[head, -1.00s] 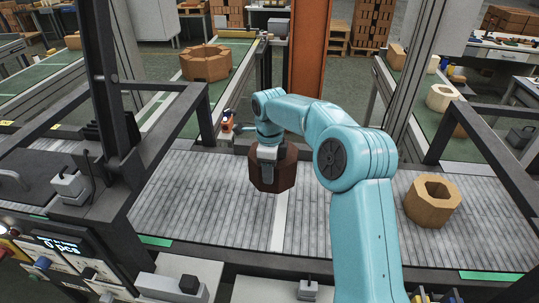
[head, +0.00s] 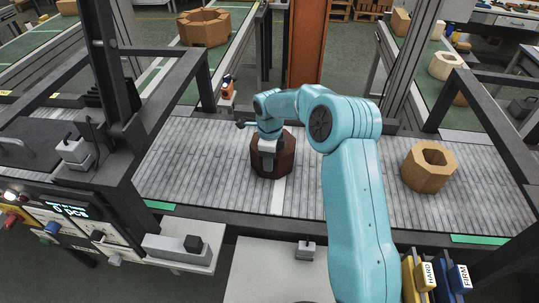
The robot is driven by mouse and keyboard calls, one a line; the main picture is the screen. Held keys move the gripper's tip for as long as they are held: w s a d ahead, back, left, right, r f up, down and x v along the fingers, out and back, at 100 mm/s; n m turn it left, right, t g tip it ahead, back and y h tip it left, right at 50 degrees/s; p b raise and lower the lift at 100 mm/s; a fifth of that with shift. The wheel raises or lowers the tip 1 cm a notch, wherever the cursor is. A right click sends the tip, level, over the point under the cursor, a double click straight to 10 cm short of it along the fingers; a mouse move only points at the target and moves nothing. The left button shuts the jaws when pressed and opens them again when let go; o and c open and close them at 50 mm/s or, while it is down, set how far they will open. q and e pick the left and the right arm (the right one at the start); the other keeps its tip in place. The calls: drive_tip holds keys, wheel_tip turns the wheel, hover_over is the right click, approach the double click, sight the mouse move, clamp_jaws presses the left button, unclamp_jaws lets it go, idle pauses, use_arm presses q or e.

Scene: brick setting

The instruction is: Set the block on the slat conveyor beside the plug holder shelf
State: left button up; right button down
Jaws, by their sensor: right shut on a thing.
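A dark brown, many-sided block (head: 287,158) is in my right gripper (head: 268,160), which is shut on it from above. My left gripper is not in view.
A tan block with an opening (head: 425,178) stands on the conveyor at right. Dark frames (head: 490,135) flank the belt. An orange post (head: 308,45) rises behind. A white surface (head: 265,270) lies in front. Slats between the two blocks are partly hidden by my right arm.

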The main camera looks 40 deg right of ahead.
drive_tip(key=shift+w+d+f, duration=0.1)
drive_tip(key=shift+w, duration=0.1)
drive_tip(key=c, duration=0.6)
unclamp_jaws()
drive_tip(key=shift+f, duration=0.1)
drive_tip(key=shift+s, duration=0.15)
drive_tip(key=shift+w+r, duration=0.2)
drive_tip(key=shift+r, duration=0.35)
wheel_tip(320, 180, up, 11)
drive_tip(key=shift+b, duration=0.55)
drive_tip(key=shift+s+r, duration=0.2)
drive_tip(key=shift+r, duration=0.05)
drive_tip(key=shift+w+f, duration=0.1)
drive_tip(key=shift+w, duration=0.05)
